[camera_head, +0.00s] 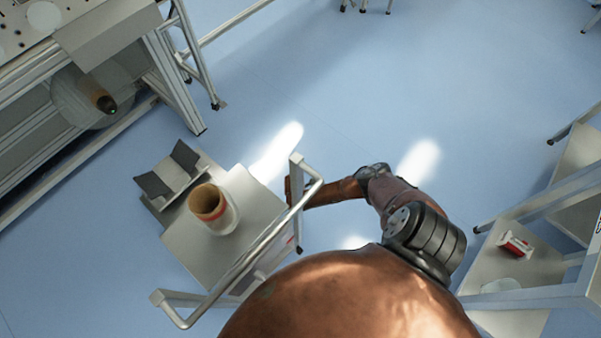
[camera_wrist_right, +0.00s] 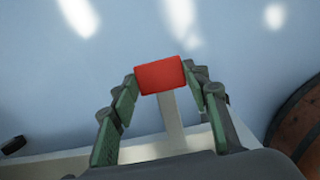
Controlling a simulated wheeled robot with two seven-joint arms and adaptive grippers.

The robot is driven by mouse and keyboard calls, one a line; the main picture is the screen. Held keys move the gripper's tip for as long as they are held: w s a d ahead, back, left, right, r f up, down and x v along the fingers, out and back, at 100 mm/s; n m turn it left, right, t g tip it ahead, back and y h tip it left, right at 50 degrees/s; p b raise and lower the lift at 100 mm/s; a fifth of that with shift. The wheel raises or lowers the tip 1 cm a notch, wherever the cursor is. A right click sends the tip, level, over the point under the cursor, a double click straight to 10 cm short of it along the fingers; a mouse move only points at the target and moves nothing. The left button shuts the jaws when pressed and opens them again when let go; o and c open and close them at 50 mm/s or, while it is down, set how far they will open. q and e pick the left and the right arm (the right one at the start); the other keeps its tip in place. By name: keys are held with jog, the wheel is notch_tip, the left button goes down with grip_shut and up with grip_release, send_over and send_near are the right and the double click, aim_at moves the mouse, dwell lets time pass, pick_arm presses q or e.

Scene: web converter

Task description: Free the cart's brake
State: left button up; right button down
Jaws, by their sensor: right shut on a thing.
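The cart (camera_head: 262,205) stands at centre left, with a flat grey top and a tubular push handle (camera_head: 256,248). In the right wrist view, a red block (camera_wrist_right: 160,76) sits at the end of a light grey bar (camera_wrist_right: 173,122). My right gripper (camera_head: 291,191) is low beside the handle's upper end in the head view, partly hidden by it. The right wrist view shows its two green-padded fingers on either side of the red block, shut on it. The red block's joint to the cart is hidden. My left gripper is not in view.
A large machine frame (camera_head: 100,70) fills the upper left. A shelf unit (camera_head: 520,270) with a red-and-white spool (camera_head: 514,244) stands at right. Blue floor is clear above the cart.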

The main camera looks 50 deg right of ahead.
jog(key=shift+w+a, duration=0.25)
jog(key=shift+a, duration=0.6)
jog(key=c, duration=1.4)
grip_release()
jog(key=o, duration=0.3)
jog(key=shift+s+d, duration=0.1)
jog(key=shift+d, duration=0.15)
jog(key=shift+s+d, duration=0.1)
jog(key=shift+d, duration=0.1)
jog(key=shift+r, duration=0.15)
jog(key=r, duration=0.4)
jog(key=a+r, duration=0.1)
jog(key=r, duration=0.6)
jog(key=shift+a+r, duration=0.2)
jog(key=shift+r, duration=0.15)
